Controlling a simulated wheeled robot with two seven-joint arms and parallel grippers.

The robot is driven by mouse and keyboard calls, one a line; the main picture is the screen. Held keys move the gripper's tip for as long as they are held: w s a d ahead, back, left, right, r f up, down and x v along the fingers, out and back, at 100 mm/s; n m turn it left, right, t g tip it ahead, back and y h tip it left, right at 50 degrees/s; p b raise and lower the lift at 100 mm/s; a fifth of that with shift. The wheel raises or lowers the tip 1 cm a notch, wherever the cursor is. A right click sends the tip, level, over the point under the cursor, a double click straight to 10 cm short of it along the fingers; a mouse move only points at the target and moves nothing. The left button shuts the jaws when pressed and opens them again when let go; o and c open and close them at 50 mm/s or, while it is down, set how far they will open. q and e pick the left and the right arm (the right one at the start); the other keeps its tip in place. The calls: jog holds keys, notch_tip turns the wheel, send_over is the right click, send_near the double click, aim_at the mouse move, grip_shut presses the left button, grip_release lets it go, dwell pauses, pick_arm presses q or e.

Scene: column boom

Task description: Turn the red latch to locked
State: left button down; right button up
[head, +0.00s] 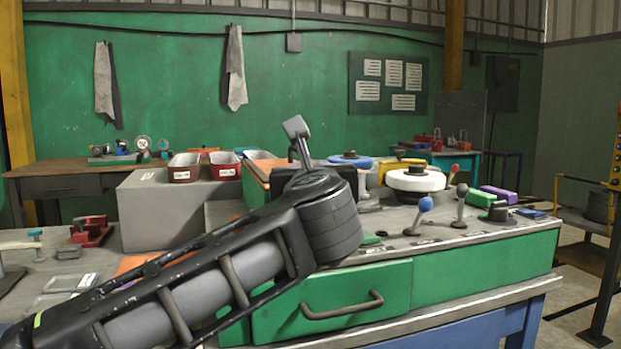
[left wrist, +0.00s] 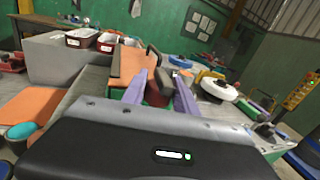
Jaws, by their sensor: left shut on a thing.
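In the left wrist view, my left gripper (left wrist: 159,84) points at the bench, with one pale purple finger on each side of a dark red part (left wrist: 155,96). It is shut on this part, which looks like the red latch; only a little shows between the fingers. A dark grey lever-like piece (left wrist: 153,58) rises just beyond the fingertips. In the head view, my arm's black wrist covers the gripper and the latch, and a grey piece (head: 297,129) sticks up behind it. I cannot tell the latch's angle. My right gripper is not in view.
The green bench has a drawer handle (head: 342,306), a blue-knobbed lever (head: 425,204), a grey-knobbed lever (head: 462,191) and a white round wheel (head: 415,180) right of my wrist. Red bins (head: 184,168) stand on a grey box (head: 150,205) to the left.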

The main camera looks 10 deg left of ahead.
pick_arm(q)
jog(key=shift+r+n+y, duration=0.1)
jog(key=shift+n+y, duration=0.4)
jog(key=shift+y, duration=0.1)
jog(key=shift+g, duration=0.3)
jog(key=c, duration=0.9)
grip_release()
jog(key=shift+c, duration=0.2)
jog(key=v, duration=0.7)
jog(key=shift+s+d, duration=0.25)
jog(key=shift+s, duration=0.05)
